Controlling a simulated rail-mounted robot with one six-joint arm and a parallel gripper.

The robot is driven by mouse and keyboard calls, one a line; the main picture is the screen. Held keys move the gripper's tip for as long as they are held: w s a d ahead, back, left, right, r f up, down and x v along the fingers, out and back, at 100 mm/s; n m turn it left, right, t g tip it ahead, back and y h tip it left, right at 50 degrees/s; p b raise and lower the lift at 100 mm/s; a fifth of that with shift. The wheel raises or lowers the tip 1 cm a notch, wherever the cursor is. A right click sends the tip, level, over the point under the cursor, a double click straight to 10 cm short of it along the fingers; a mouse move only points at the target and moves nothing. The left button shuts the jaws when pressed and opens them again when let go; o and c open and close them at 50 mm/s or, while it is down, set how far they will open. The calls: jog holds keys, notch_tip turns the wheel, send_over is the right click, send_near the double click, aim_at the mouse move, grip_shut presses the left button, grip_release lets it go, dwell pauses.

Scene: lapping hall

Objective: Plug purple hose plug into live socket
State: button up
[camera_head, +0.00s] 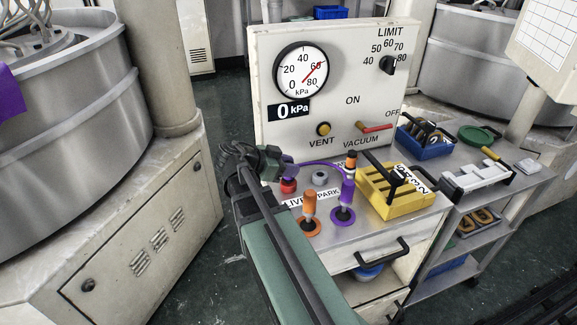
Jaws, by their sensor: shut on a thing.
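My gripper (274,160) is shut on the purple hose plug (287,160), just above the red live socket (288,186). My gripper hides most of the plug, and I cannot tell whether its lower end touches the socket. The grey park socket (320,177) stands empty, right of the live socket. LIVE and PARK labels lie in front of the sockets.
An orange post (309,207) stands in front of the sockets. A yellow rack (392,202) with black-handled items is to the right. The gauge panel (343,100) rises behind; its dial needle points near 60, while its display reads 0 kPa. A blue bin (426,150) sits on the side cart.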

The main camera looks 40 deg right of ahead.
jog(key=shift+f+b, duration=0.45)
jog(key=shift+f, duration=0.1)
jog(key=o, duration=1)
jog(key=p+v, duration=0.4)
jog(key=v, duration=0.7)
jog(key=shift+p, duration=0.35)
